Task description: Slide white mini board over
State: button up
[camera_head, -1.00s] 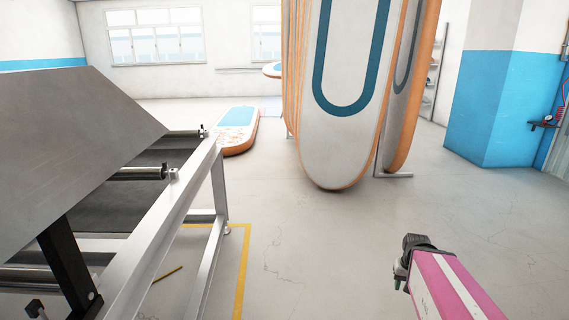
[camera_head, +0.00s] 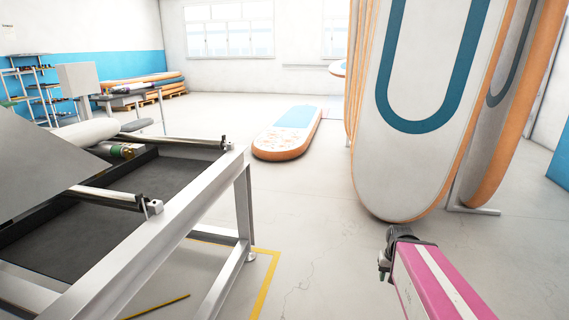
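A white rounded piece (camera_head: 85,132), possibly the mini board, shows at the left behind the slanted grey panel of the machine; the panel hides part of it. A board (camera_head: 287,133) with a blue and patterned white top and orange sides lies flat on the floor in mid-room. My gripper (camera_head: 384,262) is the small dark end of my pink arm at the lower right. It is over bare floor, apart from all boards, and too small to tell open from shut. I see nothing held in it.
A metal-framed roller table (camera_head: 190,221) fills the left foreground. Tall white boards (camera_head: 395,160) with orange edges stand upright at the right on a rack. Stacked boards (camera_head: 140,88) lie on a pallet at the far wall.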

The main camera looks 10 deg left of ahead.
aim_at(88, 133)
jog(key=i+j+z, duration=0.1)
jog(key=i, duration=1.7)
jog(key=i+u, duration=0.25)
jog(key=i, duration=0.25)
jog(key=i+l+u, duration=0.1)
jog(key=i+u, duration=0.15)
jog(key=i, duration=0.25)
jog(key=i+l+u, duration=0.25)
jog(key=i, duration=0.25)
jog(key=i+j+u, duration=0.15)
jog(key=i+u, duration=0.9)
jog(key=i+l, duration=0.1)
jog(key=i, duration=1.75)
jog(key=u, duration=0.95)
jog(key=i+u, duration=0.1)
jog(key=u, duration=0.8)
jog(key=l+u, duration=0.1)
jog(key=u, duration=0.85)
jog(key=i+l, duration=0.05)
jog(key=l, duration=0.05)
